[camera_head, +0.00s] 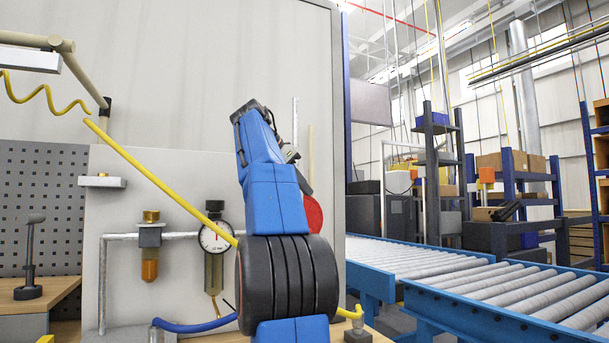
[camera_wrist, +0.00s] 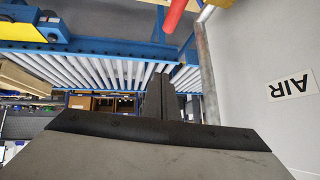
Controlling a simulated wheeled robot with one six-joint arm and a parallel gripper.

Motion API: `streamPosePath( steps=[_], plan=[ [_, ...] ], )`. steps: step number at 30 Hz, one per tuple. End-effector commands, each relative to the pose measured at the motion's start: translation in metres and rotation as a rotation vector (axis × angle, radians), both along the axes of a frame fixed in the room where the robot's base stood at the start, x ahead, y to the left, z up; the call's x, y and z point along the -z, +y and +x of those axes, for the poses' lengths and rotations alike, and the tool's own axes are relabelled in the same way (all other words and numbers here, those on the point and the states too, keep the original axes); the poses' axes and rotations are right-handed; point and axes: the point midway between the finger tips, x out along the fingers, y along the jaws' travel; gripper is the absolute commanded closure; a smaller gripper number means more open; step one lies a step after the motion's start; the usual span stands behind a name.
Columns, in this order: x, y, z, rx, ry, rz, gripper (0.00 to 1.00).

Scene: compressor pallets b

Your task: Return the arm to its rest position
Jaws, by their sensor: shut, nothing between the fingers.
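My blue arm with its black ribbed joint rises in the middle of the head view, folded upward, and hides most of my gripper there. In the wrist view my gripper (camera_wrist: 160,97) points away from the camera with its two dark fingers together. Nothing shows between them. The wrist picture is upside down, with the AIR label (camera_wrist: 291,85) inverted on the pale panel.
A red disc (camera_head: 313,215) shows just right of my arm. A pressure gauge (camera_head: 215,237), a yellow hose (camera_head: 160,180) and a blue hose (camera_head: 195,327) are close on the left. A roller conveyor (camera_head: 520,290) runs along the right. Shelves stand behind it.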

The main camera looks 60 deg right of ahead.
Motion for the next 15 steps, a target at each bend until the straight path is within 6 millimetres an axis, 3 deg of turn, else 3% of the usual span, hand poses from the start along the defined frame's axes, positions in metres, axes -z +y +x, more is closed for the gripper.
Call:
streamPosePath(
  steps=[7,15],
  plan=[
    [-0.026,0.002,-0.003,0.001,-0.001,0.000,1.00],
    [-0.039,0.004,-0.006,0.000,0.000,0.000,1.00]
  ],
)
